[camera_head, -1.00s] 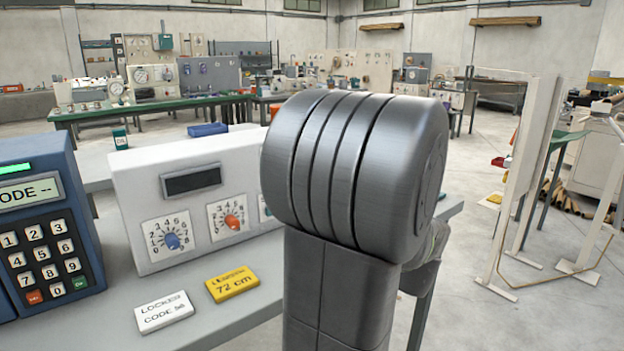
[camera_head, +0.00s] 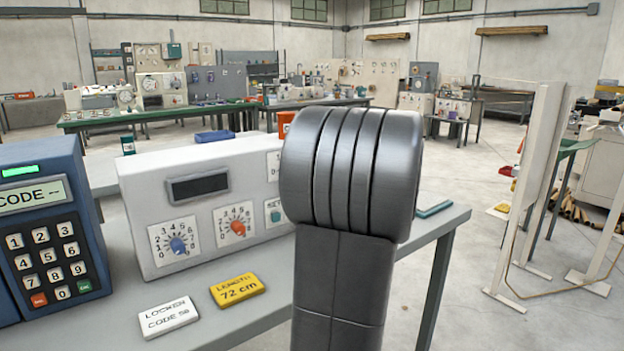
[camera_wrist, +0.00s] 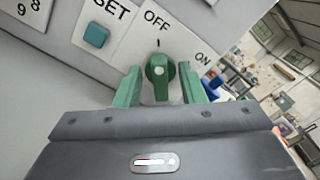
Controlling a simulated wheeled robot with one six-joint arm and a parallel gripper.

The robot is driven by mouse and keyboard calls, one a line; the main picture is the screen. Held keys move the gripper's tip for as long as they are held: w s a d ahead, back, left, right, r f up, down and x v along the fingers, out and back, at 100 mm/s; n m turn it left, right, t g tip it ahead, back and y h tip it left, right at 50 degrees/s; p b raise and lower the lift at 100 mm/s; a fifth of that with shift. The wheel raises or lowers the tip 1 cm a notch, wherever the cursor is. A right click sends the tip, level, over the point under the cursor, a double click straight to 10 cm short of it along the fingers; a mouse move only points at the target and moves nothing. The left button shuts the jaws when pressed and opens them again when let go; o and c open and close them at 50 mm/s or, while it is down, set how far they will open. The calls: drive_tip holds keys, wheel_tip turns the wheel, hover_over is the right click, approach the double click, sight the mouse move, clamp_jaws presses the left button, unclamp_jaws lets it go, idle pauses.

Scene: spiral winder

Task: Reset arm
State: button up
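My gripper (camera_wrist: 160,88) shows in the wrist view with its two green fingers apart. A green switch knob (camera_wrist: 160,76) sits between the fingers, with a narrow gap on each side. The knob points up, with OFF above it and ON to its right. A teal SET button (camera_wrist: 96,35) is on the same panel to the left. In the head view, my grey arm covers the right part of the white control box (camera_head: 150,240) and hides the gripper and the knob. The box has a dark display (camera_head: 198,187), a blue dial (camera_head: 178,246) and a red dial (camera_head: 237,228).
A blue keypad unit (camera_head: 45,225) stands left of the box. A white locker code tag (camera_head: 167,317) and a yellow "72 cm" tag (camera_head: 237,290) lie on the grey table (camera_head: 225,325). A teal bar (camera_head: 435,209) lies at the table's right.

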drive_tip(key=shift+s, duration=0.1)
drive_tip(key=p+v, duration=0.1)
drive_tip(key=v, duration=1.2)
drive_tip(key=shift+s+d, duration=0.15)
drive_tip(key=shift+d, duration=0.05)
drive_tip(key=x, duration=1.3)
drive_tip(key=shift+w+a+r, duration=0.15)
drive_tip(key=shift+w+a, duration=0.15)
drive_tip(key=shift+d+r+m+p, duration=0.15)
drive_tip(key=shift+m+p, duration=0.55)
drive_tip(key=shift+p, duration=0.1)
drive_tip(key=m+p, duration=0.4)
drive_tip(key=p, duration=0.2)
drive_tip(key=m+p, duration=0.2)
drive_tip(key=p, duration=0.1)
drive_tip(key=shift+d, duration=0.1)
drive_tip(key=shift+m+p, duration=0.35)
drive_tip(key=shift+m, duration=0.15)
drive_tip(key=shift+f, duration=0.2)
